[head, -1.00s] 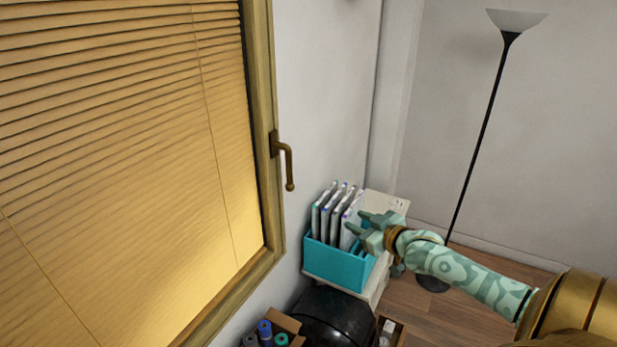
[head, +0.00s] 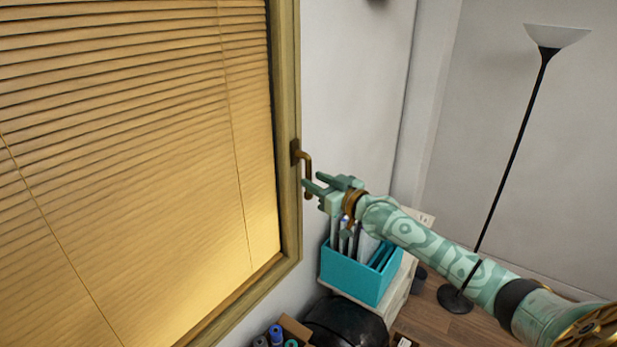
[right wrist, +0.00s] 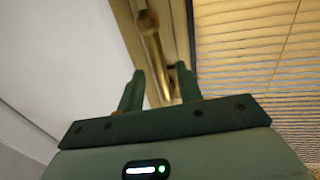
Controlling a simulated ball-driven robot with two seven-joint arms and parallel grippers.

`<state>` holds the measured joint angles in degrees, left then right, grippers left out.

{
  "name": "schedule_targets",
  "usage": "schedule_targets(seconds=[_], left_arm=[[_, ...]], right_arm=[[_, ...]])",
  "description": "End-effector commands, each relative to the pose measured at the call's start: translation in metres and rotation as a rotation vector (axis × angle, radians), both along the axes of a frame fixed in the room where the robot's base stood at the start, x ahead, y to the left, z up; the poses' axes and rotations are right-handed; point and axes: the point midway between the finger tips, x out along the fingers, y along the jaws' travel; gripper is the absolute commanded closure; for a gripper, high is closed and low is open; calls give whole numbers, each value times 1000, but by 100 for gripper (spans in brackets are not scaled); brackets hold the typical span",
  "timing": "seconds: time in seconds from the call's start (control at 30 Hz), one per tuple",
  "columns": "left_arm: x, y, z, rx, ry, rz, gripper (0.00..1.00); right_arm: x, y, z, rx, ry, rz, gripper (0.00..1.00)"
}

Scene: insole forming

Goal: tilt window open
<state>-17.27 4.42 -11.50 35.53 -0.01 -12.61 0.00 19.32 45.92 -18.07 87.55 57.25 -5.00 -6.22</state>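The window (head: 288,120) has a wooden frame and a lowered tan blind, and fills the left of the head view. Its brass handle (head: 307,163) is on the right side of the frame and points down. My right gripper (head: 312,185) is open with its fingertips at the lower part of the handle. In the right wrist view, the handle (right wrist: 152,45) runs down toward the space between the two open fingers (right wrist: 158,88). I cannot tell whether the fingers touch it. My left gripper is not in view.
A teal box (head: 350,278) with upright folders stands on a white cabinet below my right arm. A black rounded object (head: 343,325) and a carton with rolls (head: 290,330) are lower down. A floor lamp (head: 515,150) stands at right.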

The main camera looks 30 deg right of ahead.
Motion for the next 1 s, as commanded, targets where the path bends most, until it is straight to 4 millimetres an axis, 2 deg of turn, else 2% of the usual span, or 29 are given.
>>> schedule_targets(seconds=[0.1,0.2,0.57,0.6,0.7,0.73,1.0], left_arm=[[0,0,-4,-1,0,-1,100],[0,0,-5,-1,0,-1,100],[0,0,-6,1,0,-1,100],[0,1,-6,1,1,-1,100],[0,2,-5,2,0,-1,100],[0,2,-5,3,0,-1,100],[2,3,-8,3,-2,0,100]], right_arm=[[18,3,0,0,-2,0,64],[27,5,0,-1,0,0,64],[33,6,0,0,0,0,64],[33,6,0,0,0,0,67],[33,6,0,0,0,-1,95],[33,6,0,0,0,0,100],[35,6,-1,9,4,-1,100]])
